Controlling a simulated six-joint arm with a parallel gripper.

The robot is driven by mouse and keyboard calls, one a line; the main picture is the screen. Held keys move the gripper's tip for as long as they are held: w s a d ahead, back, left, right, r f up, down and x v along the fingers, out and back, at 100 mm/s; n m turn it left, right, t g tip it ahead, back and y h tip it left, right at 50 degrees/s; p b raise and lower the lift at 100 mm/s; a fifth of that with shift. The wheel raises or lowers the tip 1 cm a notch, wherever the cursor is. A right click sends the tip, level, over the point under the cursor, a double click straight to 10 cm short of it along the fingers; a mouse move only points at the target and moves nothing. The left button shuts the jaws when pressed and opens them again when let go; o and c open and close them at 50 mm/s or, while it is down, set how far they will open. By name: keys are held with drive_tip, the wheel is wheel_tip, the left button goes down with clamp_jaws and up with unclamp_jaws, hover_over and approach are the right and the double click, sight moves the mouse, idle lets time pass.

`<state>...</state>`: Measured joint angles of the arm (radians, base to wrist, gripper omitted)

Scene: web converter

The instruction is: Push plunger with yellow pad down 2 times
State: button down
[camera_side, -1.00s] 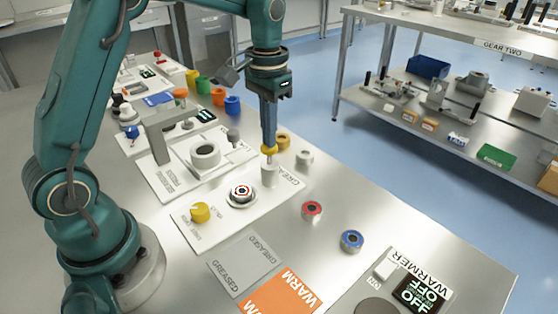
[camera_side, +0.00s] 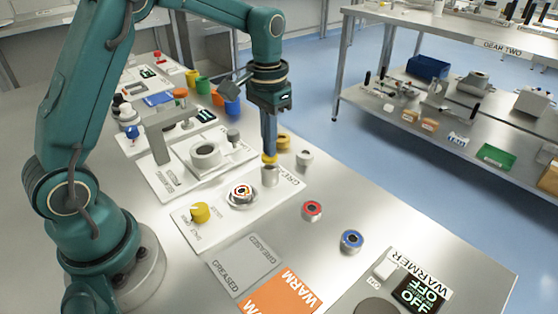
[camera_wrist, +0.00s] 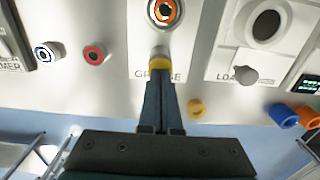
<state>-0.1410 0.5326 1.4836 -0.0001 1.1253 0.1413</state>
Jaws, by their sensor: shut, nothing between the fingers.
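The plunger's yellow pad (camera_side: 269,158) sits low on top of its grey cylinder (camera_side: 270,176) on the white grease plate (camera_side: 222,229). My gripper (camera_side: 269,151) is shut and empty, pointing down, with its fingertips pressed on the pad. In the wrist view the yellow pad (camera_wrist: 159,64) shows just beyond the closed fingertips (camera_wrist: 159,78), partly hidden by them.
A yellow knob (camera_side: 200,213) is on the same plate. A red ring (camera_side: 312,210) and a blue ring (camera_side: 351,241) lie to the right. The press (camera_side: 165,130) stands left.

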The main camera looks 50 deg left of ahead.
drive_tip(key=shift+r, duration=1.95)
drive_tip(key=shift+f, duration=0.25)
drive_tip(key=shift+f, duration=1.7)
drive_tip(key=shift+r, duration=1.95)
drive_tip(key=shift+r, duration=3)
